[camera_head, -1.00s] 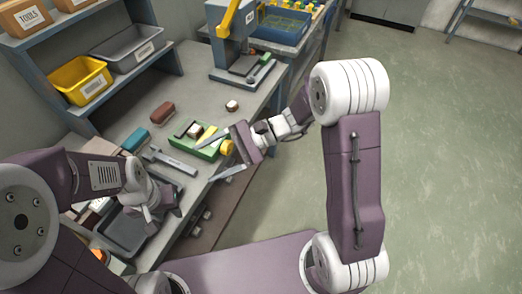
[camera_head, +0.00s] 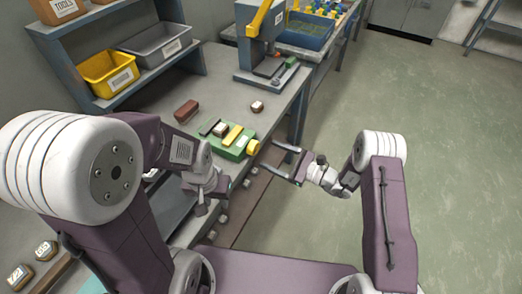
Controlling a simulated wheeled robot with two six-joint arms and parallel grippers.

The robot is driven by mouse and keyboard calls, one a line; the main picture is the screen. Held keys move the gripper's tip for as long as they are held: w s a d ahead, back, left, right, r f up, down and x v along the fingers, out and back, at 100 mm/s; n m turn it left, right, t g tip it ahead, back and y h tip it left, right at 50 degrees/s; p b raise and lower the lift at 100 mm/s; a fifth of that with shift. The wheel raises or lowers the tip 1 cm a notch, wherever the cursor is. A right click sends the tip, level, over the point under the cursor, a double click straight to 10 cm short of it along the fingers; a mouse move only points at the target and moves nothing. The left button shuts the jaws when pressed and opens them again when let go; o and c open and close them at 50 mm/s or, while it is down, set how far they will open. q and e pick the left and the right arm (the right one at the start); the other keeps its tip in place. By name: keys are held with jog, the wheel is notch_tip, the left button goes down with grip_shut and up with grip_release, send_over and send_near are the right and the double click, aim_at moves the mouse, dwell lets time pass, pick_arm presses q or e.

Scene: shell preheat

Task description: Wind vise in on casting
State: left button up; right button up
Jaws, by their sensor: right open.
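The green vise (camera_head: 237,153) sits near the front edge of the bench, with a yellow bar across it and a yellow round knob (camera_head: 253,147) at its right end. A small pale block with a brown base, apparently the casting (camera_head: 220,129), sits at the vise's left part; whether the jaws touch it is too small to tell. My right gripper (camera_head: 273,161) is open and empty, its two fingers pointing left towards the knob, apart from it. My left gripper (camera_head: 201,207) hangs low, left of the vise, near the bench front; its fingers are not clear.
A red-brown block (camera_head: 186,109) and another small pale block (camera_head: 257,106) lie on the bench. An arbor press (camera_head: 262,45) stands behind. Yellow (camera_head: 107,73) and grey (camera_head: 158,46) bins stand on the left shelf. Open floor lies to the right.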

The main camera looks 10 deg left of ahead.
aim_at(257, 148)
jog(key=x, duration=0.5)
jog(key=c, duration=1.4)
jog(key=shift+o, duration=0.2)
jog(key=m, duration=0.3)
jog(key=shift+w+m, duration=0.1)
jog(key=shift+m, duration=1.8)
